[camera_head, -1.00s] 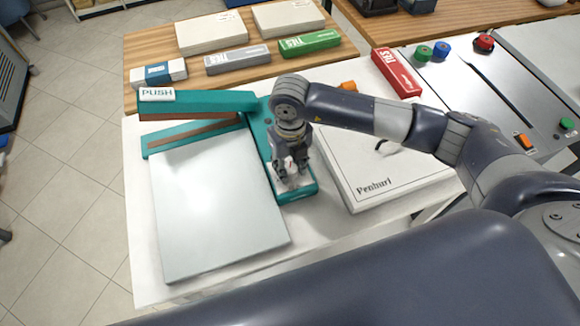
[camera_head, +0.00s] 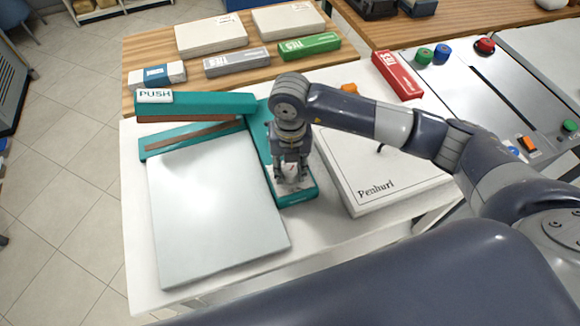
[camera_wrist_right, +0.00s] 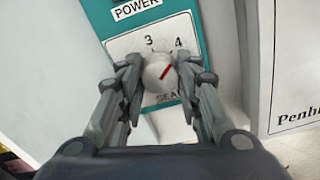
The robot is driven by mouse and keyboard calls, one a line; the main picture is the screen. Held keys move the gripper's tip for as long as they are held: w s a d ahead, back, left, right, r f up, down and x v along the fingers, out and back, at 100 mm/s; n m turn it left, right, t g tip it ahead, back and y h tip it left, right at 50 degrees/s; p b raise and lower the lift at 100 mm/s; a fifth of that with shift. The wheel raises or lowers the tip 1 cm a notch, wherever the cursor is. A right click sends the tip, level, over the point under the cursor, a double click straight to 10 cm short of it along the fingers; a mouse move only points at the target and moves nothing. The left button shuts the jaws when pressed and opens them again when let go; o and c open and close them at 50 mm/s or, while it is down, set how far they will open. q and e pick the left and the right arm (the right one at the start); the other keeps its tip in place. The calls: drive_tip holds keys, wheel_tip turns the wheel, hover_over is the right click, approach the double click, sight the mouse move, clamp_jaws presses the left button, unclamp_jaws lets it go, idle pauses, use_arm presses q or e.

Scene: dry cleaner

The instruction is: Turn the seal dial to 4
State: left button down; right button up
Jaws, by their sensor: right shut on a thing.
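The teal sealer (camera_head: 283,194) stands on the white table, with its PUSH arm (camera_head: 195,105) raised over the sealing bar. The round pale seal dial (camera_wrist_right: 158,76) sits on the sealer's white panel in the right wrist view. Its red mark points up and right, roughly toward the printed 4 (camera_wrist_right: 179,42); the 3 (camera_wrist_right: 149,41) is to its left. My right gripper (camera_head: 291,176) points down over the panel. In the wrist view my right gripper (camera_wrist_right: 159,77) has one finger on each side of the dial and is shut on it. My left gripper is not in view.
A grey-white flat plate (camera_head: 215,210) lies left of the panel. A white Penhuri box (camera_head: 385,180) stands close on the right. Green (camera_head: 309,46), grey (camera_head: 237,61) and red (camera_head: 396,75) boxes lie behind. The table's front edge is clear.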

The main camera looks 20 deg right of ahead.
sight(290, 171)
drive_tip(key=o, duration=1.1)
drive_tip(key=shift+r, duration=0.4)
wheel_tip(290, 171, up, 11)
drive_tip(key=shift+r, duration=0.1)
